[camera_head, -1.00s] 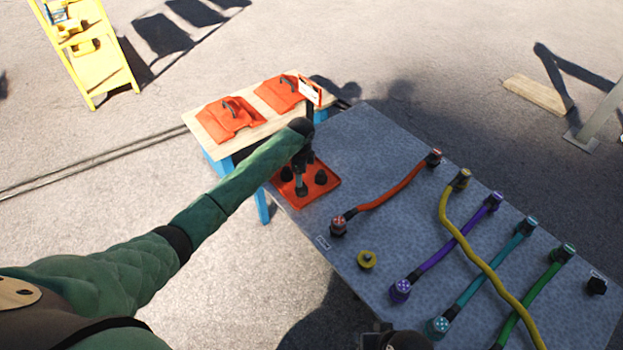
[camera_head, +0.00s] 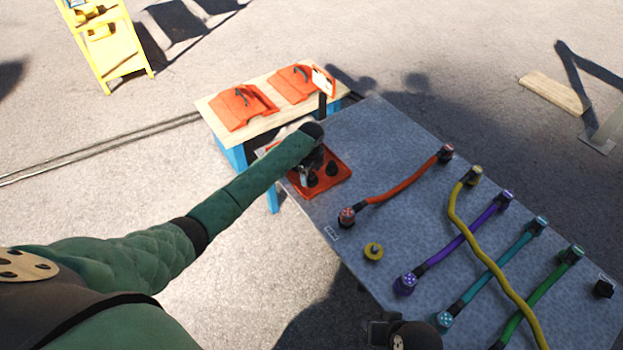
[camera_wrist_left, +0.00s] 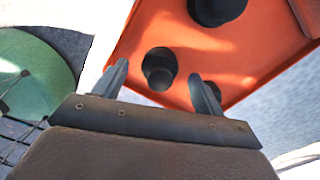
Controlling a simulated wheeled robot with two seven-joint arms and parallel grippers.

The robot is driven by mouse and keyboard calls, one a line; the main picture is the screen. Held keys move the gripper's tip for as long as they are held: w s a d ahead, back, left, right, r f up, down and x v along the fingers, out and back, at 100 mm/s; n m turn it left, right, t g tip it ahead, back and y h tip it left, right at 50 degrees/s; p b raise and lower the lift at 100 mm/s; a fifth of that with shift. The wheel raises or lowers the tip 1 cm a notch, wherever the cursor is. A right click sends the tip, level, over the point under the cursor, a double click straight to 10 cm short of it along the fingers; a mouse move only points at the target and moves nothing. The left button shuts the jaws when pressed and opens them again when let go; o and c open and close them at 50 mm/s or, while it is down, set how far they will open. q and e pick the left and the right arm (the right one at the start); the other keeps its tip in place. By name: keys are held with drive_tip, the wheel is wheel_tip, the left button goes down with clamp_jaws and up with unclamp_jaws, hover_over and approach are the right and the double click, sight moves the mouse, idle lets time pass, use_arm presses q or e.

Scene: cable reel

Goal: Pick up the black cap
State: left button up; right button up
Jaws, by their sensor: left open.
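Black caps stand on an orange tray (camera_head: 339,180) at the far left corner of the grey table; two show clearly in the head view, one at the right (camera_head: 332,168) and one nearer (camera_head: 313,180). My left gripper (camera_head: 305,180) is over the tray's left part, pointing down and partly hidden by my wrist. In the left wrist view the open left gripper (camera_wrist_left: 161,84) has one black cap (camera_wrist_left: 158,66) beyond and between its fingertips, not gripped. Another black cap (camera_wrist_left: 217,8) is cut off by the top edge. A dark part of my right arm shows at the bottom of the head view.
Red, yellow, purple, teal and green cables lie across the grey table (camera_head: 400,130). A yellow round piece (camera_head: 373,251) lies nearer. A wooden-topped bench (camera_head: 262,125) with two orange covers adjoins behind. A yellow stand (camera_head: 115,55) is farther left.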

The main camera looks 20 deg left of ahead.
use_arm(q)
drive_tip(key=shift+f, duration=1.1)
drive_tip(key=c, duration=1.2)
drive_tip(key=shift+r, duration=0.15)
